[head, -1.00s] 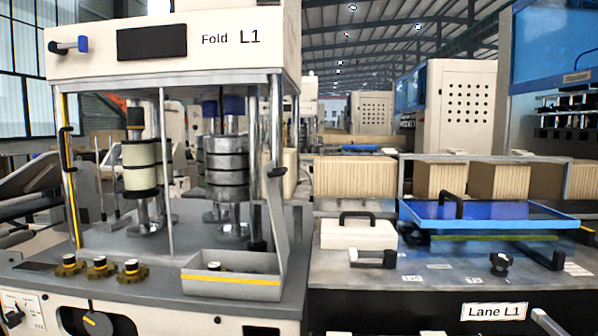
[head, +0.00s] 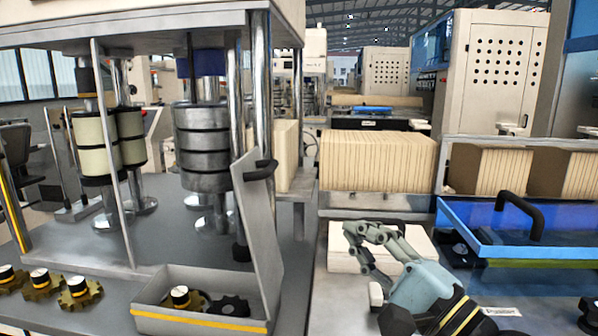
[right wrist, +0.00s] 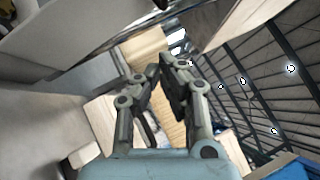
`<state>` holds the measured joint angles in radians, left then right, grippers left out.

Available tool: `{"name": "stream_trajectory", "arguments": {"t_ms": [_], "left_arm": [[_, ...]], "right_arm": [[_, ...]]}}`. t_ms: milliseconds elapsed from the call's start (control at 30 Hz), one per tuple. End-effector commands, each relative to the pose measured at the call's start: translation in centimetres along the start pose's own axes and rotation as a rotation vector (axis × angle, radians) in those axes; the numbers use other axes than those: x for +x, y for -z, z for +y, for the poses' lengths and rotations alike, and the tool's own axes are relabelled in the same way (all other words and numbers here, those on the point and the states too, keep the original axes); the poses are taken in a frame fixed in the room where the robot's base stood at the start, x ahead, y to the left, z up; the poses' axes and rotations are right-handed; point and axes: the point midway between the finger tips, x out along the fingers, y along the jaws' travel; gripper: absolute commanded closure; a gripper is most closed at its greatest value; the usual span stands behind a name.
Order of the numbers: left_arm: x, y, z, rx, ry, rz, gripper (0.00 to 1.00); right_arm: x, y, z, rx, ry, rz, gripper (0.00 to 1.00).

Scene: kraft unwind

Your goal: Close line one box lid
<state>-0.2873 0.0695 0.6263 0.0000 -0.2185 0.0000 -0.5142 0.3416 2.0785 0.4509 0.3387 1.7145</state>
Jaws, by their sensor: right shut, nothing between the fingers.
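The grey open-topped box (head: 200,322) with a yellow stripe sits at the front of the machine deck in the head view. A gold gear (head: 182,299) and a black gear (head: 230,306) lie in it. Its grey lid (head: 258,235) stands open and nearly upright at the box's right side, with a black handle (head: 262,171) at the top. My right gripper (head: 357,232) is right of the lid and apart from it, in front of the white block. It is shut and empty; its fingers also show in the right wrist view (right wrist: 166,68). My left gripper is not in view.
Several gold gears (head: 80,292) sit left of the box. Metal posts (head: 263,80) and steel rollers (head: 203,150) stand behind the lid. A white block (head: 415,243) and a blue-framed cover (head: 545,232) with a black handle are on the right bench.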

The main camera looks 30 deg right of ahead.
Motion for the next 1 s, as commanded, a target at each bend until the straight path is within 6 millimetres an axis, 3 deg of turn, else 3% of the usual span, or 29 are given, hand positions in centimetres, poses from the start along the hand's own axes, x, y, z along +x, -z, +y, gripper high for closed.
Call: {"name": "stream_trajectory", "arguments": {"t_ms": [133, 267, 433, 633, 833, 1000], "left_arm": [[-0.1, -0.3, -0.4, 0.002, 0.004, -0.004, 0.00], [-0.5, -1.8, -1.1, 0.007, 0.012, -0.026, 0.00], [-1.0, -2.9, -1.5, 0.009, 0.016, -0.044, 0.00], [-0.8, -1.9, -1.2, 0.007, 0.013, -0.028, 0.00], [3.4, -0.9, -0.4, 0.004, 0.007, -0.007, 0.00], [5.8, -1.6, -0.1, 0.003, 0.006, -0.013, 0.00]], "right_arm": [[0.5, -0.1, -0.1, 0.001, 0.003, 0.000, 1.00], [2.2, -0.1, -0.2, 0.000, 0.006, -0.001, 1.00], [5.7, -0.1, -0.3, 0.001, 0.006, 0.000, 1.00], [10.1, 0.0, -0.1, -0.001, 0.005, -0.001, 1.00], [10.8, -0.7, 0.7, 0.000, 0.004, -0.005, 1.00], [11.2, -1.3, 0.5, 0.000, 0.003, -0.002, 1.00]]}}
